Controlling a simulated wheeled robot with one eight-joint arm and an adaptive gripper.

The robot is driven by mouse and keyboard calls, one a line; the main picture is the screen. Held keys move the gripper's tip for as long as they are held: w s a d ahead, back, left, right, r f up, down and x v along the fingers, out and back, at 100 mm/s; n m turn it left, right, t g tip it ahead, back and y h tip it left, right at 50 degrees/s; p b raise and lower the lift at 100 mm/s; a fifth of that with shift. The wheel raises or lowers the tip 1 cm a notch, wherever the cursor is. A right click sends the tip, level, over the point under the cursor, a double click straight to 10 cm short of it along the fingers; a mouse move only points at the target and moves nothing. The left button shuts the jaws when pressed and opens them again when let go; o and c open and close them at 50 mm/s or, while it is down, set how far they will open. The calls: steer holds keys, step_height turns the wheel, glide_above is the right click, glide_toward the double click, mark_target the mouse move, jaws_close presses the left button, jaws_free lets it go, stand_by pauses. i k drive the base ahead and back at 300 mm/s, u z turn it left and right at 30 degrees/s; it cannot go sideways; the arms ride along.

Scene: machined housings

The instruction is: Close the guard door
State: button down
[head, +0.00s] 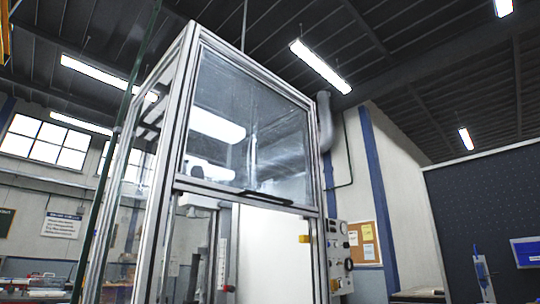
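The guard door (250,125) is a clear panel in a metal frame on the front of a tall machine enclosure (168,140). It covers the upper part of the front opening. A dark handle (266,198) sits along its lower edge. Below the door the front is open, and a white panel (275,255) and machine parts show inside. My gripper is not in view.
A control panel (338,250) with knobs is on the enclosure's right side. A grey duct (325,120) rises behind it. A cork board (365,243) hangs on the wall, and a dark pegboard partition (490,205) stands at the right.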

mark_target(181, 182)
steer(key=u, duration=1)
steer(key=k, duration=1.9)
steer(key=z, duration=1.05)
steer(key=i, duration=1)
steer(key=u, duration=0.05)
